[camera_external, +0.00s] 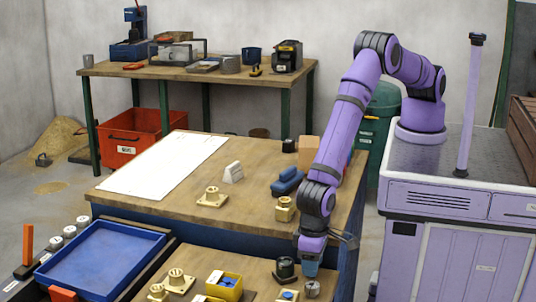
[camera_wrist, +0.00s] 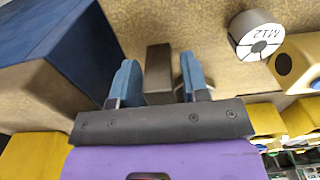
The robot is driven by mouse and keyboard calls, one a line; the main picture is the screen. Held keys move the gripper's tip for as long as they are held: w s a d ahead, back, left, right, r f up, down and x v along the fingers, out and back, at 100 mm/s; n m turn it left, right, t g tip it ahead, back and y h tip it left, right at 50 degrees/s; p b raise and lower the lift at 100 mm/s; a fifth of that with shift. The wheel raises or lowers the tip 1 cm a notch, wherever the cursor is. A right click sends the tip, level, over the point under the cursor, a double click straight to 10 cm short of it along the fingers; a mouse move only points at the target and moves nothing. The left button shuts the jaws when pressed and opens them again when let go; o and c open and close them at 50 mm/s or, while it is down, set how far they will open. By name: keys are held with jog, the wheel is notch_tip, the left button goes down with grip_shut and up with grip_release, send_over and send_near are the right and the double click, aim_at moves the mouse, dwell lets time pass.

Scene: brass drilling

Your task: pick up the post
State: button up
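My gripper (camera_external: 310,267) points down over the near right part of the front bench, beside a dark round piece. In the wrist view its two blue fingers (camera_wrist: 157,62) stand apart. A grey-brown rectangular block (camera_wrist: 158,78), which looks like the post, lies between them, with narrow gaps at its sides. I cannot tell its height or whether a finger touches it. In the external view I cannot make out this block; the gripper likely hides it.
Yellow blocks (camera_wrist: 300,62) lie further right, and a large blue-sided block (camera_wrist: 60,45) is at the left. A dark round piece (camera_external: 286,268) and a blue tray (camera_external: 100,258) are on the near side.

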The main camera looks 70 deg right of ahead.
grip_shut()
